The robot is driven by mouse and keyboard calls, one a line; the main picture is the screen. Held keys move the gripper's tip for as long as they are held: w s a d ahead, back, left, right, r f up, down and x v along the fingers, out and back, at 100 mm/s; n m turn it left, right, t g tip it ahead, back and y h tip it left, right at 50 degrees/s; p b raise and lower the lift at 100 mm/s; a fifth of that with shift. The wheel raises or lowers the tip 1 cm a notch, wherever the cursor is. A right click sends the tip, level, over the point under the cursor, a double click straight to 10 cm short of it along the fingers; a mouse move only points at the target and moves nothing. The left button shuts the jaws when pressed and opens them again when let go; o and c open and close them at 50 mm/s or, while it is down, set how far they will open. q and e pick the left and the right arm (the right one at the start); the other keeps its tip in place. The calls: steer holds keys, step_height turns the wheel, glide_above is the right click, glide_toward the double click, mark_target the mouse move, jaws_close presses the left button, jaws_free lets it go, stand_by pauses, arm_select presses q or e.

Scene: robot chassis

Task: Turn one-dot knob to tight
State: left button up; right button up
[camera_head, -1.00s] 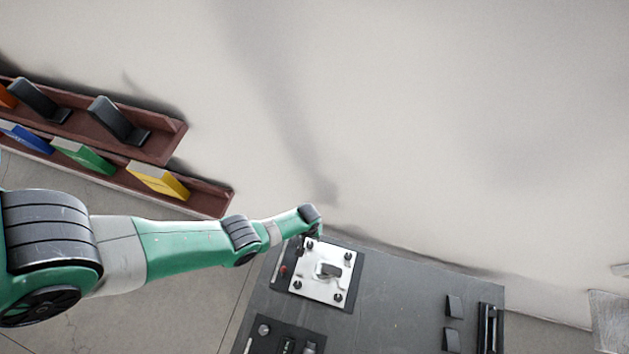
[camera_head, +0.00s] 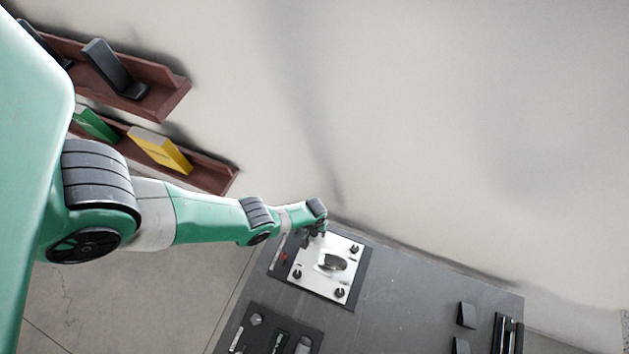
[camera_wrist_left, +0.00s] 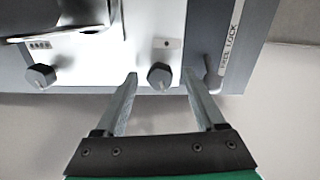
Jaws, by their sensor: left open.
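A white panel plate (camera_head: 313,283) with dark knobs near its corners sits on the grey chassis. In the left wrist view the one-dot knob (camera_wrist_left: 159,75) is a dark grey knob below a small label with one dot (camera_wrist_left: 167,43). My left gripper (camera_wrist_left: 161,80) is open, with one finger on each side of this knob in the picture. I cannot tell whether the fingers touch it. In the head view my left gripper (camera_head: 311,239) covers the plate's upper left corner and hides the knob there. My right gripper is not in view.
Another knob (camera_wrist_left: 40,76) with a several-dot label is to the left in the wrist view. A dark handle (camera_head: 334,262) is mid-plate. Racks (camera_head: 210,178) hang upper left.

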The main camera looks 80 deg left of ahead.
arm_select(q)
jaws_close()
steer(key=shift+m, duration=0.4)
steer(key=m, duration=0.3)
steer(key=shift+m, duration=0.3)
steer(key=m, duration=0.3)
steer(key=shift+m+b, duration=0.3)
steer(key=shift+b, duration=0.1)
steer(key=m, duration=0.3)
steer(key=shift+m, duration=2.3)
